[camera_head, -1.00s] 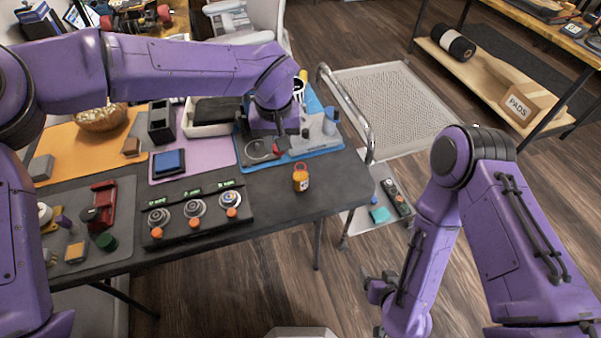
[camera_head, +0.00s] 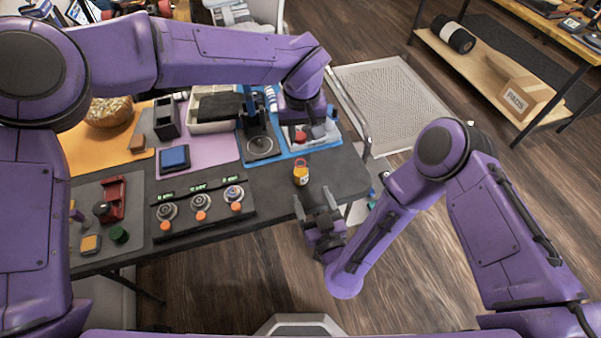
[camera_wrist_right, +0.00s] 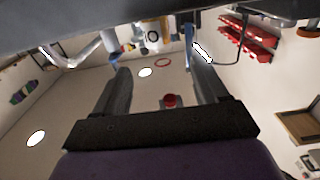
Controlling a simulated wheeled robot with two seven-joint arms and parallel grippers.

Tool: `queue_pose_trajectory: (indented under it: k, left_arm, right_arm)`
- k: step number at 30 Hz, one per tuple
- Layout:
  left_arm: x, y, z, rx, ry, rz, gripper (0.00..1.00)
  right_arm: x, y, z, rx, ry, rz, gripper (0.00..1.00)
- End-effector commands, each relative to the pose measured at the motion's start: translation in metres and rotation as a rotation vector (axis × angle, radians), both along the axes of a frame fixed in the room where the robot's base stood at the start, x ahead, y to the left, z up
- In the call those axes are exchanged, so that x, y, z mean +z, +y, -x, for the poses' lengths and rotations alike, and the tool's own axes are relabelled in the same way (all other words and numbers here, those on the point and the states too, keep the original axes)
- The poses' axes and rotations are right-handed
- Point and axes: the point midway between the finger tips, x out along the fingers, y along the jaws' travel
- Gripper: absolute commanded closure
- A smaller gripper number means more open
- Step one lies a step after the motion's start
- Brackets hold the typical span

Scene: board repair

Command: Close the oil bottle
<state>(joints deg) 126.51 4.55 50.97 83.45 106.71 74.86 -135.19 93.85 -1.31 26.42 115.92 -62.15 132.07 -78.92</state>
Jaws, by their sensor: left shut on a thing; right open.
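The small orange oil bottle (camera_head: 301,176) with a pale label stands upright near the front right edge of the black table. A thin red loop shows at its top. My left gripper (camera_head: 301,130) is above the blue mat, behind the bottle and apart from it, shut on a small red thing (camera_head: 300,137) that looks like a cap. Its fingertips are mostly hidden by the wrist. My right gripper (camera_head: 316,201) is open and empty at the table's front edge, just in front of the bottle. In the right wrist view a red thing (camera_wrist_right: 170,100) shows between the open fingers.
A panel (camera_head: 203,208) with several dials and orange knobs lies left of the bottle. A metal-railed cart (camera_head: 352,125) adjoins the table's right side. Bare tabletop surrounds the bottle.

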Motion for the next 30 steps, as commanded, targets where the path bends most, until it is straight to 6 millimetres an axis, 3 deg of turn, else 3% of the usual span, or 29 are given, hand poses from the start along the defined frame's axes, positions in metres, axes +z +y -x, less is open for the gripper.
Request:
queue_pose_trajectory:
  k: [13, 18, 27, 28, 30]
  left_arm:
    - [0.0, 0.0, 0.0, 0.0, 0.0, 0.0, 0.98]
    - [0.0, 0.0, 0.0, 0.0, 0.0, 0.0, 0.98]
    - [0.0, 0.0, 0.0, 0.0, 0.0, 0.0, 0.98]
    - [0.0, 0.0, 0.0, 0.0, 0.0, 0.0, 0.98]
    - [0.0, 0.0, 0.0, 0.0, 0.0, 0.0, 0.98]
  right_arm:
    - [0.0, 0.025, -0.08, -0.004, 0.001, 0.0, 0.27]
    - [0.0, 0.03, -0.093, -0.001, 0.002, 0.0, 0.27]
    - [0.0, 0.031, -0.096, -0.001, 0.002, 0.0, 0.27]
    - [0.0, 0.031, -0.096, -0.001, 0.002, 0.0, 0.34]
    - [0.0, 0.031, -0.096, -0.001, 0.002, 0.0, 0.56]
